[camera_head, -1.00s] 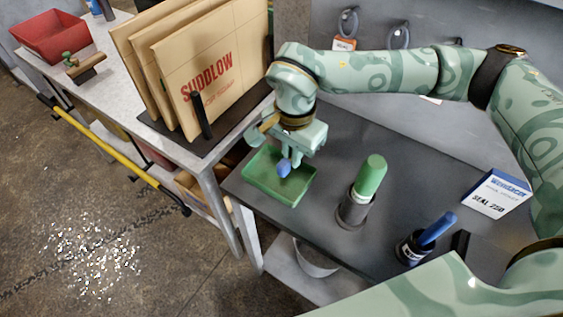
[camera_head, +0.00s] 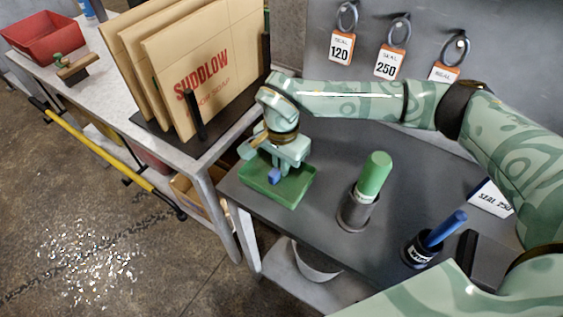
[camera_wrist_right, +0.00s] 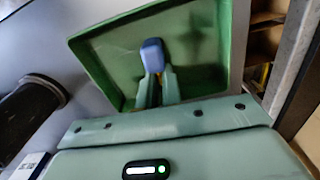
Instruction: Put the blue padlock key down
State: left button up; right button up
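The blue padlock key (camera_head: 275,176) shows as a small blue head at the fingertips of my right gripper (camera_head: 277,169). In the right wrist view its blue head (camera_wrist_right: 153,54) sits between the tips of the two close-set fingers (camera_wrist_right: 157,86), which are shut on it. The rest of the key is hidden. The gripper points down inside the outline of a shallow green tray (camera_head: 291,201), whose wall also shows in the right wrist view (camera_wrist_right: 95,68). I cannot tell whether the key touches the tray floor. My left gripper is not in view.
A green-topped holder (camera_head: 372,178) and a blue-handled one (camera_head: 447,228) stand right of the tray on the dark table. A white seal box (camera_head: 490,197) lies further right. Tagged rings (camera_head: 392,48) hang on the back panel. Cardboard folders (camera_head: 205,70) stand on the left table.

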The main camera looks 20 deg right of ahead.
jog(key=o, duration=0.4)
notch_tip(320, 180, up, 12)
jog(key=p, duration=0.2)
jog(key=shift+r+p, duration=0.1)
jog(key=shift+p, duration=0.25)
